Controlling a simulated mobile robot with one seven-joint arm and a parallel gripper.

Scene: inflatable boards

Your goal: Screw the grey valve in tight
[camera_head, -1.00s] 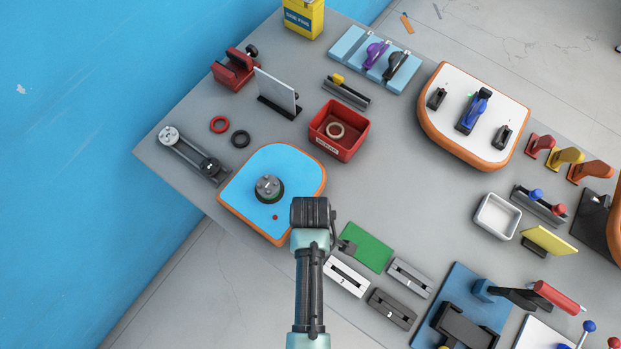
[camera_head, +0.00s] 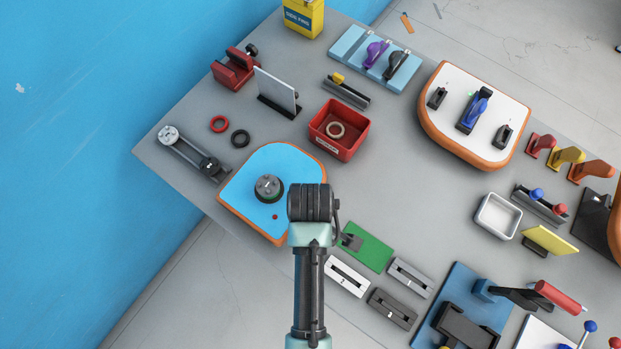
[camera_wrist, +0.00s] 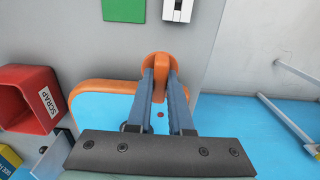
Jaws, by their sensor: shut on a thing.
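The grey valve (camera_head: 269,186) sits upright on the blue inflatable board (camera_head: 245,200), which has an orange rim, with a dark green ring around its base. In the wrist view the same board (camera_wrist: 105,104) lies below the fingers, and a dark round part beside the left finger is mostly hidden. My gripper (camera_wrist: 161,76) is shut on an orange piece (camera_wrist: 160,62) with a rounded end. In the head view my wrist is just right of the board, apart from the valve, and hides my fingertips.
A red scrap bin (camera_head: 352,142) holding a beige ring stands behind the board. Red (camera_head: 219,124) and black (camera_head: 240,138) rings lie to its left. A green plate (camera_head: 365,248) and slotted blocks lie right of my arm. The table's edge is close on the left.

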